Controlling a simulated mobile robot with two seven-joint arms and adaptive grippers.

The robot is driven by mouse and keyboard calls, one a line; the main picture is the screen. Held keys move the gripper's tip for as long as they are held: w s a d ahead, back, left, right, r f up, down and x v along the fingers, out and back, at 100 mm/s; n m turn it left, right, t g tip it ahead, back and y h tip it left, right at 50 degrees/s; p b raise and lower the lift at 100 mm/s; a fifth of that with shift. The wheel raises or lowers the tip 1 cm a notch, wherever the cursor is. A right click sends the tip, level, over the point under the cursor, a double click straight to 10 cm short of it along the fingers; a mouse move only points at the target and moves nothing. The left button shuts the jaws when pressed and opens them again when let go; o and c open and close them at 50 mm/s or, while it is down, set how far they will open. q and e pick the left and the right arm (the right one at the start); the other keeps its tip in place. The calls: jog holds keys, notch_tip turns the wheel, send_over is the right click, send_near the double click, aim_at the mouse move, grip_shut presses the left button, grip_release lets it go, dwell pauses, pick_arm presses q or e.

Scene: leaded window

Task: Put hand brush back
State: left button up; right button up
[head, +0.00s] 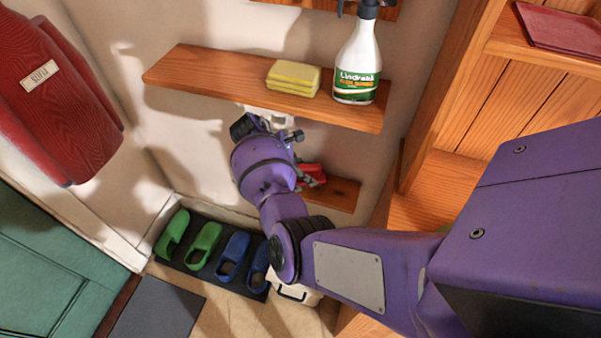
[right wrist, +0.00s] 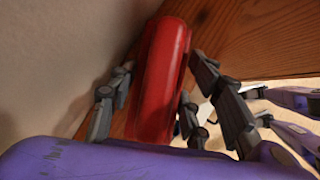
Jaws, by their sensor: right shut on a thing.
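A red rounded piece, which I take to be the hand brush's handle, shows partly in the head view (head: 314,173) at the small lower shelf (head: 341,193). It fills the middle of the right wrist view (right wrist: 160,80). My right gripper (right wrist: 162,72) is shut on it, with grey fingers on both sides. Wood lies close behind the red piece; I cannot tell whether they touch. No bristles can be seen. In the head view my right wrist hides most of the gripper (head: 304,178). My left gripper is in neither view.
The upper shelf (head: 215,75) holds yellow sponges (head: 293,77) and a spray bottle (head: 357,65), just above my right wrist. A wooden cabinet (head: 440,100) stands to the right. Clogs (head: 204,244) and a white box (head: 300,290) are below. A red coat (head: 55,95) hangs left.

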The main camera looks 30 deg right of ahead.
jog(key=o, duration=1.2)
jog(key=shift+o, duration=0.2)
jog(key=shift+r, duration=0.15)
jog(key=v, duration=0.4)
jog(key=shift+w+a+r+p, duration=0.1)
jog(key=shift+p, duration=0.25)
jog(key=w+a+b, duration=0.2)
jog(key=w+a, duration=0.2)
jog(key=a, duration=0.7)
jog(key=shift+a+r+b, duration=0.25)
jog(key=shift+a+b, duration=0.15)
